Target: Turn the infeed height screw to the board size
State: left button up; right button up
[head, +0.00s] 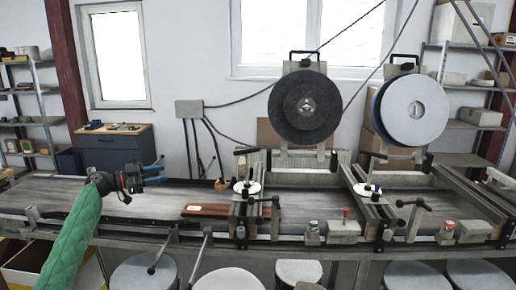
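My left gripper (157,172) reaches in from the left on a green-sleeved arm and hangs above the conveyor belt. Its two blue-tipped fingers point right and stand apart, with nothing between them. A white dial with a dark knob (247,188) sits on that frame, well right of the gripper and not touched. I cannot tell for sure which part is the infeed height screw. My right gripper is not in view.
A similar dial (367,190) sits on the second frame, near a black crank handle (413,203). A large black disc (305,107) and a pale disc (414,109) stand above the frames. The belt (60,190) is bare at left. Round drums (228,280) stand below.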

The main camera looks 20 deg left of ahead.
aim_at(247, 185)
jog(key=i+l, duration=0.8)
